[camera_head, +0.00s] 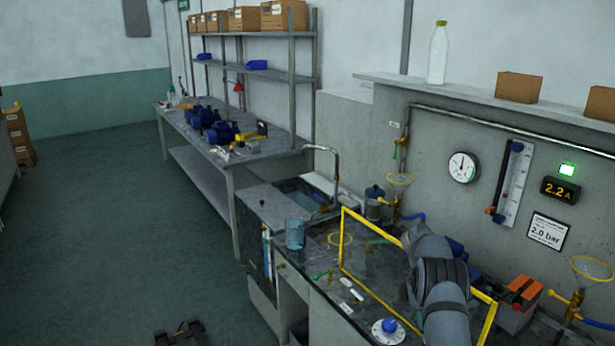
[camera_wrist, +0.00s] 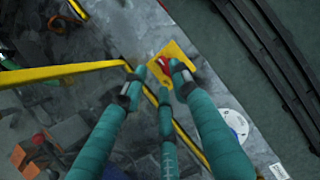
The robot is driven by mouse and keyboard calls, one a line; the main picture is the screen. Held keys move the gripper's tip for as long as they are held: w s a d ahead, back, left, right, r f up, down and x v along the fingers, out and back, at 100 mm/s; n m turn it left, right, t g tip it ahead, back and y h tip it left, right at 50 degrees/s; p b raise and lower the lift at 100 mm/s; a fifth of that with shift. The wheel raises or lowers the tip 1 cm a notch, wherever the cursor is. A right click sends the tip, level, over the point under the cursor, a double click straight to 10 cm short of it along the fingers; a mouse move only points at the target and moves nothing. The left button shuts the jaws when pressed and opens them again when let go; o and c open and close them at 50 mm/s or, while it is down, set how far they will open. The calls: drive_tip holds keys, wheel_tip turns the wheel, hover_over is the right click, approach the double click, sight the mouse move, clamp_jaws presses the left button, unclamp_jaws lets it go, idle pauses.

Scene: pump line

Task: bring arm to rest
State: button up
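My gripper (camera_wrist: 157,78) shows in the wrist view with its teal fingers reaching over the bench top. The fingertips are apart, and I see nothing clasped between them. A flat yellow piece with a red part (camera_wrist: 180,62) shows just beyond the fingertips, partly covered by them; whether they touch it I cannot tell. In the head view my grey arm (camera_head: 440,285) is bent over the wet bench at the lower right, and it hides my gripper there.
A yellow frame (camera_head: 343,240) stands on the bench around my arm; its bar (camera_wrist: 60,73) also crosses the wrist view. A white disc with a blue knob (camera_head: 388,331) lies near the front edge. An orange-topped box (camera_head: 520,295) and gauge wall stand right.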

wheel_tip(320, 180, down, 5)
drive_tip(key=shift+r, duration=0.15)
drive_tip(key=shift+f, duration=0.2)
drive_tip(key=shift+a+n, duration=0.1)
drive_tip(key=shift+n, duration=0.3)
